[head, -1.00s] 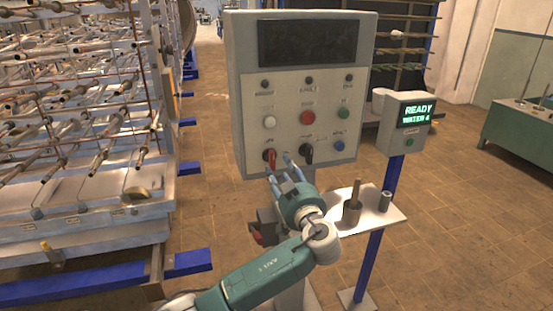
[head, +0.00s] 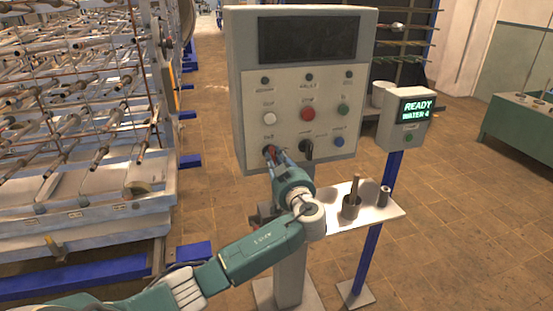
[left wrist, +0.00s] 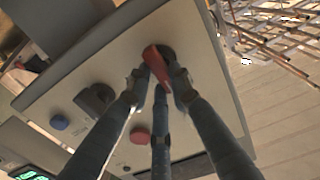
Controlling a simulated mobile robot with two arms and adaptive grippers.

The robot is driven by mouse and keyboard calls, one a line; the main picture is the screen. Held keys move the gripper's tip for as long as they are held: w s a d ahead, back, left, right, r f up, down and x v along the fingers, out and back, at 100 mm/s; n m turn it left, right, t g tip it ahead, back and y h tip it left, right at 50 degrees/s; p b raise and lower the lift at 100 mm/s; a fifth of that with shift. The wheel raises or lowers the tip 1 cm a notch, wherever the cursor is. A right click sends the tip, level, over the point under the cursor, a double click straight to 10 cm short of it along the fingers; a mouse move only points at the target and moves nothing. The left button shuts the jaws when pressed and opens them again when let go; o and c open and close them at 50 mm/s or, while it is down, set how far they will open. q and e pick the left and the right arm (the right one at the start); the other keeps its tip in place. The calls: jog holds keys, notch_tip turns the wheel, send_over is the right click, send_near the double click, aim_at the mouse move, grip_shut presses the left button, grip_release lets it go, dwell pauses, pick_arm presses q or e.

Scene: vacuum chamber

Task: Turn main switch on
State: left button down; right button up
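The control box (head: 240,90) carries a red rotary switch handle (left wrist: 157,65) at its lower left; I take it for the main switch. In the head view the red handle is mostly covered by my fingers. My left gripper (head: 277,155) is at the panel, and its fingertips (left wrist: 160,82) lie on both sides of the red handle. The fingers are spread around the handle; I cannot tell whether they touch it. A black rotary switch (head: 306,150) sits just right of it and also shows in the left wrist view (left wrist: 95,98). My right gripper is not in view.
White (head: 269,118), red (head: 307,114), green (head: 343,110) and blue (head: 339,142) buttons are close by. A small shelf (head: 385,212) with metal parts is below right, beside a display box (head: 405,135) reading READY. A large rack (head: 80,150) stands left.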

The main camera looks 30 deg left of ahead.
pick_arm(q)
jog(key=shift+d+f+m, duration=0.1)
jog(key=shift+f+m, duration=0.1)
jog(key=shift+m, duration=2.8)
jog(key=shift+a+f+m, duration=0.1)
jog(key=shift+f+m, duration=0.1)
jog(key=shift+m, duration=2.8)
jog(key=shift+d+f+m, duration=0.1)
jog(key=shift+f+m, duration=0.1)
jog(key=shift+m, duration=2.8)
jog(key=c, duration=1.5)
grip_release()
jog(key=shift+w, duration=0.1)
jog(key=shift+c, duration=0.2)
jog(key=shift+d, duration=0.1)
